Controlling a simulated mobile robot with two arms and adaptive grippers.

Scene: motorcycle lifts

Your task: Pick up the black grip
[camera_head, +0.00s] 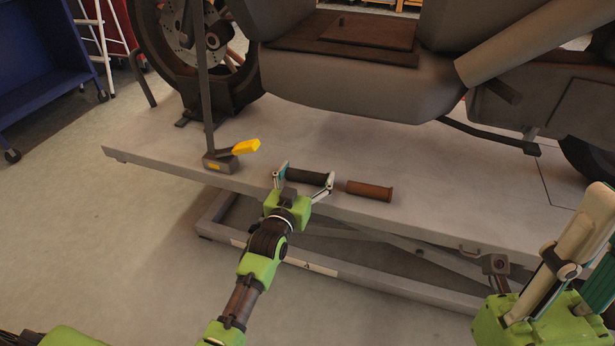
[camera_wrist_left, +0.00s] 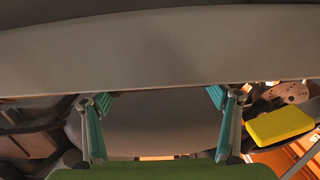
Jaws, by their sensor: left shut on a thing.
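I cannot tell whether the grip touches the platform. In the left wrist view the left gripper's fingers (camera_wrist_left: 160,122) stand wide apart, and I cannot make out the grip between them. My right gripper (camera_head: 572,262) shows partly at the lower right, away from the grip; its jaw state is unclear.
A brown grip (camera_head: 369,190) lies close to the right on the lift platform (camera_head: 420,215). A yellow-handled item (camera_head: 246,146) stands to the left, beside an upright post. The motorcycle (camera_head: 350,75) overhangs the platform behind. A blue cart (camera_head: 40,65) is at the far left.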

